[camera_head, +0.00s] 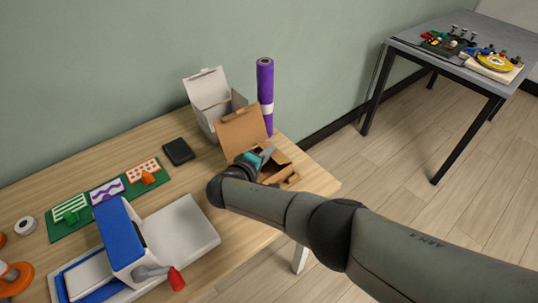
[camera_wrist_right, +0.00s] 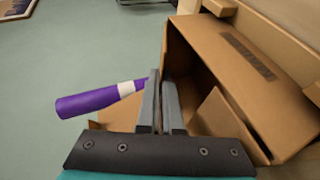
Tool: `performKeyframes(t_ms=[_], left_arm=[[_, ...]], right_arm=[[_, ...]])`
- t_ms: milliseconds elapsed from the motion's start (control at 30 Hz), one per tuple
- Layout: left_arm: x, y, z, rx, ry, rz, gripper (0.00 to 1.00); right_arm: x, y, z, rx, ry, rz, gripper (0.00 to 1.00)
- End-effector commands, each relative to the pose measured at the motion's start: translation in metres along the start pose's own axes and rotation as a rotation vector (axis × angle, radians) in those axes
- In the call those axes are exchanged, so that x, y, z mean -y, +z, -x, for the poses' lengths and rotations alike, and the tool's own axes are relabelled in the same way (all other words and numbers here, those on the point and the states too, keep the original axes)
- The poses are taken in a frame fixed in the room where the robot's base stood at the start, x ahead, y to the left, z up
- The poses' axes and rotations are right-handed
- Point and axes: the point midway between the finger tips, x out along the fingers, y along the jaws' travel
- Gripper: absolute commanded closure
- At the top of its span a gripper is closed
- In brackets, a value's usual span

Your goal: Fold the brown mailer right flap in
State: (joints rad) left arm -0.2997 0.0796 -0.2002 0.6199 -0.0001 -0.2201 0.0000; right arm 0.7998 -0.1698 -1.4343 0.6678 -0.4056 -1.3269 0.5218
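The brown mailer (camera_head: 243,131) stands near the right end of the wooden table, its lid raised at the back. Its body is partly hidden behind my right gripper (camera_head: 267,154) and arm in the head view. In the right wrist view the open mailer (camera_wrist_right: 275,85) fills the right side, with a dark inside and a small flap (camera_wrist_right: 224,112) standing at an angle near the fingers. My right gripper (camera_wrist_right: 159,78) has its fingertips together, nothing visible between them, at the mailer's edge. Whether the fingers touch the flap is unclear. My left gripper is not in view.
A white open box (camera_head: 209,92) and a purple roll (camera_head: 265,82) stand behind the mailer. A black flat item (camera_head: 178,151), a green mat (camera_head: 66,228) with cards and a blue-and-white press (camera_head: 122,240) lie left. A grey table (camera_head: 424,52) stands far right.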

Motion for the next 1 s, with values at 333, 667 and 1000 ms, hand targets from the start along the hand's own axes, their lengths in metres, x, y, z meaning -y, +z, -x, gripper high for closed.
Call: performKeyframes(t_ms=[333, 667, 1000], left_arm=[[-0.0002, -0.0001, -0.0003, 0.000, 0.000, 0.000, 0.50], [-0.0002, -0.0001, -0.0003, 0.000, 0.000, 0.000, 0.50], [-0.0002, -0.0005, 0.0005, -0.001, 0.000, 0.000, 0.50]], right_arm=[[0.0002, 0.0000, 0.0001, 0.000, 0.002, 0.001, 1.00], [0.0000, 0.0000, 0.0000, 0.000, 0.002, 0.001, 0.67], [-0.0023, 0.0003, -0.0016, 0.000, 0.002, 0.000, 0.67]])
